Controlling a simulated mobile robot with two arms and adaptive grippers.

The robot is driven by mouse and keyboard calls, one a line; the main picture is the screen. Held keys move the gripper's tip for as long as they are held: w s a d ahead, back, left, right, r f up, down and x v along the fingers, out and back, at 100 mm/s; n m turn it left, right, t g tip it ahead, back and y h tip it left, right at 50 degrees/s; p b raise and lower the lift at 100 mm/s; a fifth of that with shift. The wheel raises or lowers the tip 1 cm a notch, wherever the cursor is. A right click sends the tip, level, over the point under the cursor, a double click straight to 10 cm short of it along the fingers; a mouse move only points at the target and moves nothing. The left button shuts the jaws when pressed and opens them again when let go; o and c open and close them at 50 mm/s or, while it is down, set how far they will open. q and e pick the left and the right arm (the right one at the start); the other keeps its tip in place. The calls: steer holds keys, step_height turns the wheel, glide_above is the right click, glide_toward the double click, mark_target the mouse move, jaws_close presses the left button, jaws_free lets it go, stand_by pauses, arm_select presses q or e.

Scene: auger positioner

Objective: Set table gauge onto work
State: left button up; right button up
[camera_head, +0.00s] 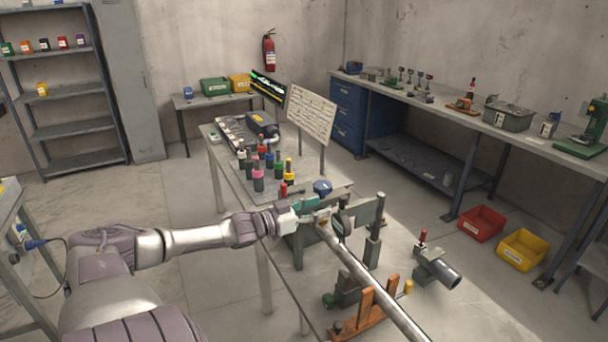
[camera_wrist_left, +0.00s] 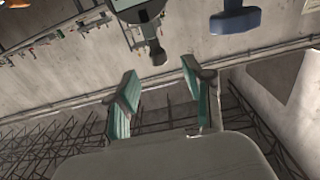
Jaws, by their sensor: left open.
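A long shiny metal rod (camera_head: 372,285), which looks like the work, runs from the fixture beside my left gripper toward the lower right. My left gripper (camera_head: 312,208) is at the rod's far end, close to the grey fixture plates and a blue knob (camera_head: 322,187). In the left wrist view its teal-padded fingers (camera_wrist_left: 157,92) are apart, with nothing between them. A grey stemmed part (camera_wrist_left: 152,40) and a blue part (camera_wrist_left: 235,18) lie beyond the fingertips. I cannot tell which part is the table gauge. My right gripper is not in view.
Several coloured-collar tool holders (camera_head: 265,172) stand on the bench behind the gripper, by a white chart board (camera_head: 312,114). An orange bracket (camera_head: 366,312) and a dark cylinder on a stand (camera_head: 437,268) flank the rod. Red (camera_head: 481,223) and yellow (camera_head: 522,249) bins sit at right.

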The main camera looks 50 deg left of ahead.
arm_select(q)
steer(key=shift+v, duration=1.85)
